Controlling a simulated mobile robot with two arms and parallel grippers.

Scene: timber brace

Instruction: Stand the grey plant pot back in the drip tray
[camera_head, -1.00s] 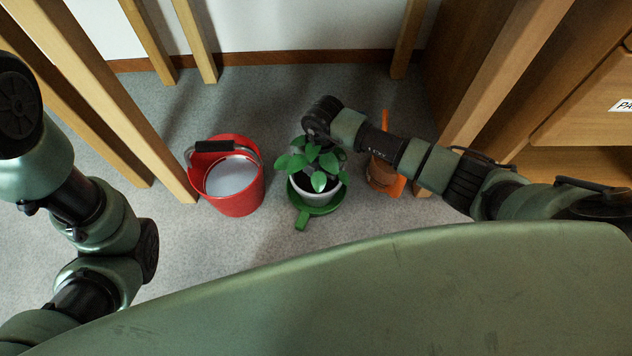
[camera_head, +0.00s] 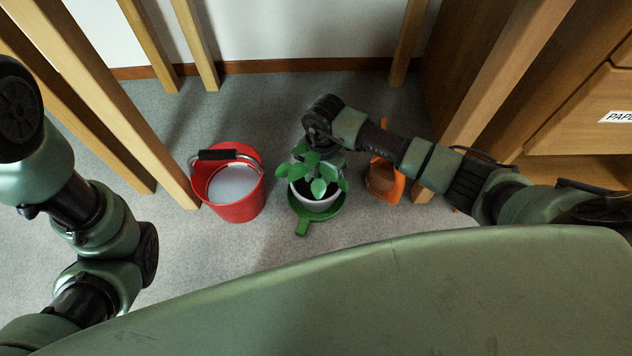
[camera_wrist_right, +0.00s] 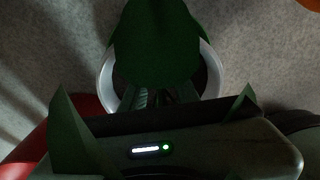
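The light grey plant pot (camera_head: 316,204) with its leafy green plant (camera_head: 313,171) is at the green drip tray (camera_head: 302,226), inside its rim as seen from above. It looks roughly upright; whether its base sits flat is hidden. My right gripper reaches down just behind the plant, its fingers hidden by leaves in the head view. In the right wrist view, the pale pot rim (camera_wrist_right: 106,93) curves around dark ribbed parts of the gripper (camera_wrist_right: 155,97), under a large leaf. I cannot tell whether the fingers grip the pot. My left arm is at the left; its gripper is not visible.
A red bucket (camera_head: 236,208) with pale contents stands left of the tray. An orange object (camera_head: 398,187) with a brown part stands to the right, beside a wooden leg. Wooden legs (camera_head: 120,110) and a drawer cabinet (camera_head: 580,115) flank the space. Grey floor (camera_head: 190,260) is clear in front.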

